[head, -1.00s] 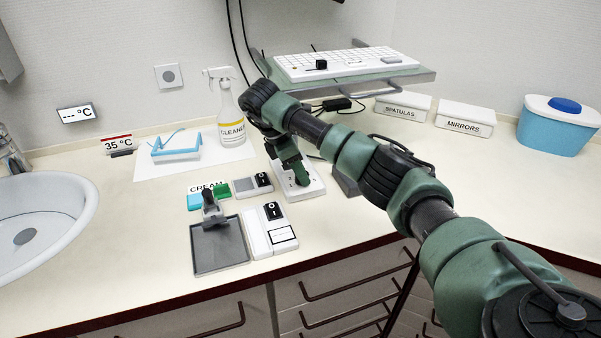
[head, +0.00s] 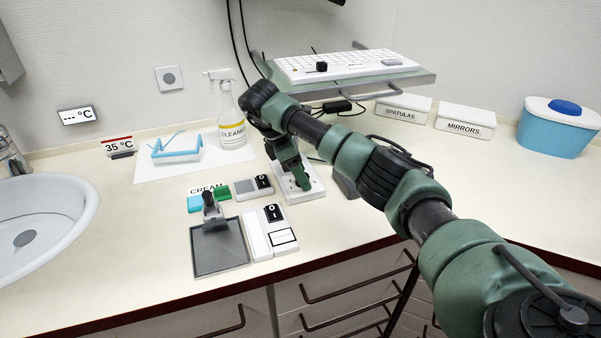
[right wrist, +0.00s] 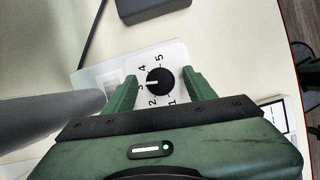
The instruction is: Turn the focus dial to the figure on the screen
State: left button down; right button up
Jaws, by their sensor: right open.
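The focus dial (right wrist: 161,83) is a black round knob on a white plate marked 1 to 5. Its white pointer line points left, at or very near the 3. In the right wrist view my right gripper (right wrist: 159,77) is open, with one green finger on each side of the knob and a visible gap to it. In the head view the white dial base (head: 314,189) stands on the counter with my right gripper (head: 303,184) down over it, hiding the knob. Only the dark lower edge of a screen (head: 318,3) shows at the top; no figure is visible there. My left gripper is out of view.
Left of the dial are a switch box (head: 252,187), a grey tray (head: 219,249) with a stand, and a white switch panel (head: 270,234). A spray bottle (head: 229,115) stands behind. A shelf with a keyboard (head: 345,64) overhangs behind the arm. The front right counter is clear.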

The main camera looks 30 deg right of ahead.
aim_at(290, 187)
jog(key=shift+r, duration=0.1)
jog(key=p+v, duration=0.1)
jog(key=v, duration=0.6)
jog(key=shift+r, duration=0.25)
jog(key=shift+a, duration=0.2)
